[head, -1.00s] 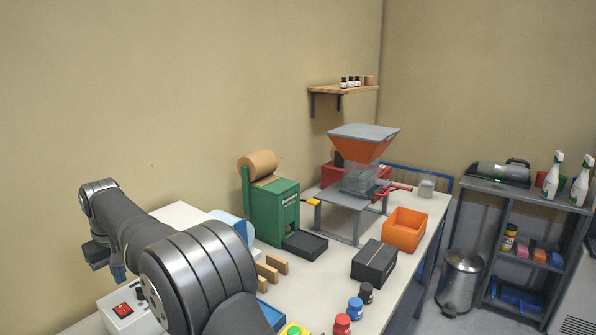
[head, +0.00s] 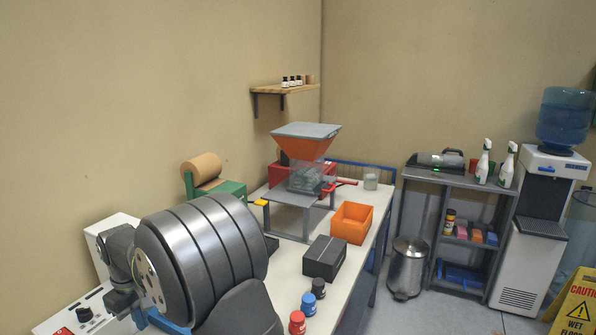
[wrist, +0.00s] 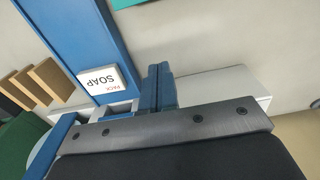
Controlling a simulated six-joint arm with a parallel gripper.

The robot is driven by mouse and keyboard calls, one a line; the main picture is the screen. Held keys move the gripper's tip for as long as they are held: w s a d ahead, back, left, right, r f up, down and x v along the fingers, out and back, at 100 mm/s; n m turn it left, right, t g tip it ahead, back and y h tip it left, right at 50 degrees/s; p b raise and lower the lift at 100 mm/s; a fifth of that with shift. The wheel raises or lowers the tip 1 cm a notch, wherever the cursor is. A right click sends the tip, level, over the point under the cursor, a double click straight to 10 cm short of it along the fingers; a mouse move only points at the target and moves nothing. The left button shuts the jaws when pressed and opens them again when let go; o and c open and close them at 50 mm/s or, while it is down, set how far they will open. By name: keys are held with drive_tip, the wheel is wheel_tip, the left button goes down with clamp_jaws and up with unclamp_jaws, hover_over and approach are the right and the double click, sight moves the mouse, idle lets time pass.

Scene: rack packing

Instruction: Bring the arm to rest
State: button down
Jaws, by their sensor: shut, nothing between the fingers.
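My gripper (wrist: 158,88) shows in the wrist view as two blue fingers pressed together, with nothing between them. It hangs over a pale surface. In the head view my dark arm fills the lower left, and its large joint hides most of what lies behind it; I cannot make out the fingers there. Left of the fingers in the wrist view is a white label reading PACK SOAP (wrist: 98,78), by a long blue strip (wrist: 85,35).
The bench (head: 340,268) carries an orange bin (head: 352,223), a black box (head: 324,257), several small bottles (head: 308,304) and a hopper stand (head: 290,198). A bin (head: 408,268) and shelf (head: 440,178) stand beyond the bench.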

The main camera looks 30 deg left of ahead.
drive_tip(key=shift+w+d+f, duration=0.15)
drive_tip(key=shift+d+f, duration=0.05)
drive_tip(key=shift+d, duration=0.2)
drive_tip(key=shift+w+d+f, duration=0.15)
drive_tip(key=shift+d, duration=0.2)
drive_tip(key=c, duration=1.1)
unclamp_jaws()
drive_tip(key=o, duration=0.3)
drive_tip(key=shift+w+d+r, duration=0.15)
drive_tip(key=shift+w+r, duration=0.05)
drive_tip(key=o, duration=0.8)
drive_tip(key=w+d+r, duration=0.6)
drive_tip(key=w+d, duration=0.1)
drive_tip(key=shift+d+r, duration=0.15)
drive_tip(key=shift+d, duration=0.05)
drive_tip(key=w+d+r, duration=0.5)
drive_tip(key=d+r, duration=0.2)
drive_tip(key=d, duration=0.4)
wheel_tip(320, 180, down, 10)
drive_tip(key=shift+d, duration=0.2)
